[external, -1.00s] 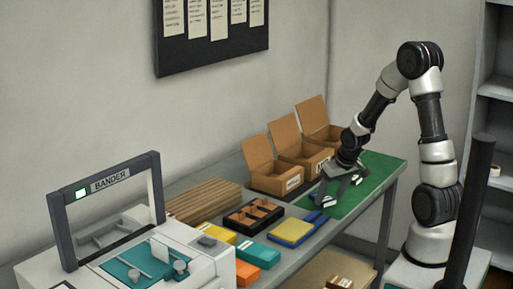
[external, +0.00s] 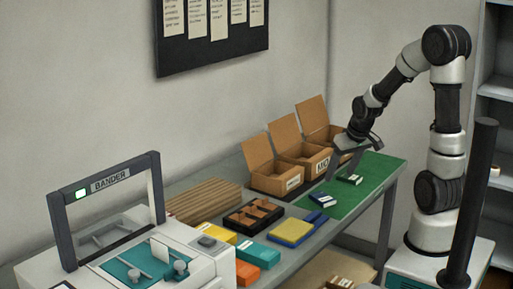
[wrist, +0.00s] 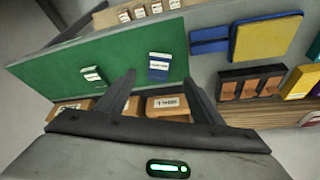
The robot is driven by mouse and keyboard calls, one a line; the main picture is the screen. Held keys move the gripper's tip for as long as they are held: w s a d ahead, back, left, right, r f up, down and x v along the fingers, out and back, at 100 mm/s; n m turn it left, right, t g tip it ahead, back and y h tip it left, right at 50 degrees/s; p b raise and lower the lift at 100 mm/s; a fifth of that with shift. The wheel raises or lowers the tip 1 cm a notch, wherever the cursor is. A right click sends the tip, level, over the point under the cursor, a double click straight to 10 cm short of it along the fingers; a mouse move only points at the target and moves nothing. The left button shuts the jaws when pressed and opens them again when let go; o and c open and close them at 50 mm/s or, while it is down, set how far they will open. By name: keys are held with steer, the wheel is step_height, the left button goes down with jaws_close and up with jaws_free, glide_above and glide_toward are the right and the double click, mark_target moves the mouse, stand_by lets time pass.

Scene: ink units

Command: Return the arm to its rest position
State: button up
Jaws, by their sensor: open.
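My gripper (external: 345,158) is open and empty, raised above the green mat (external: 375,174) near the three cardboard boxes. In the wrist view my gripper (wrist: 162,88) shows its two fingers spread wide, with nothing between them. A small green labelled block (external: 349,179) lies on the mat below the gripper; it also shows in the wrist view (wrist: 92,74). A blue labelled block (external: 323,200) lies on the mat near its left edge and also shows in the wrist view (wrist: 158,66). My arm is bent, reaching left from its base at the right.
Open-lidded cardboard boxes (external: 275,179) stand along the wall. A black divided tray (external: 253,214), a yellow and blue pad (external: 291,231) and a teal box (external: 258,254) lie left of the mat. A dark post (external: 470,200) stands by my base. Shelves (external: 498,120) are at the right.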

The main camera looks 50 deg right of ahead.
steer(key=w+a+r+n+t+p, duration=0.1)
steer(key=a+r+n+p, duration=0.15)
steer(key=r, duration=0.65)
steer(key=w+a+r+n+p, duration=0.1)
steer(key=a+r+n+p, duration=0.2)
steer(key=r, duration=0.5)
steer(key=s+a+r+y+p, duration=0.1)
steer(key=s+a+r+p, duration=0.1)
steer(key=s+a+r, duration=0.2)
steer(key=s+a+r+p, duration=0.3)
steer(key=s+a+r, duration=0.1)
steer(key=s, duration=0.5)
steer(key=shift+a+r+m+t+y+p, duration=0.3)
steer(key=shift+a+m+y, duration=0.15)
steer(key=shift+a, duration=0.4)
